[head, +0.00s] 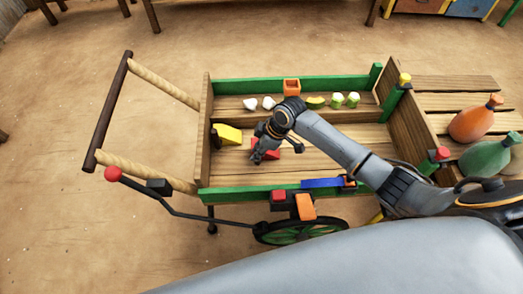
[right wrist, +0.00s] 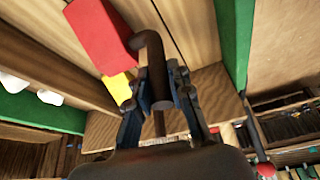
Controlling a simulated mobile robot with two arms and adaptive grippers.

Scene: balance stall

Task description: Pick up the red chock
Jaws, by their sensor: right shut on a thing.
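The red chock (head: 268,146) is a red block at the cart's bed in the head view, partly hidden by my right gripper (head: 258,158). In the right wrist view the chock (right wrist: 102,35) shows at the upper left, with a dark brown bent handle (right wrist: 157,75) meeting its corner. My right gripper (right wrist: 162,100) is shut with its fingers on either side of this handle. The red block itself lies outside the fingers. I cannot tell whether the chock is clear of the planks. My left gripper is not in view.
A yellow block (head: 229,134) lies left of the red chock, beside a dark upright peg (head: 215,138). White and green pieces line the back shelf. The green front rail (head: 235,194) carries a blue piece (head: 322,183). Orange and green sacks stand on planks at the right.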

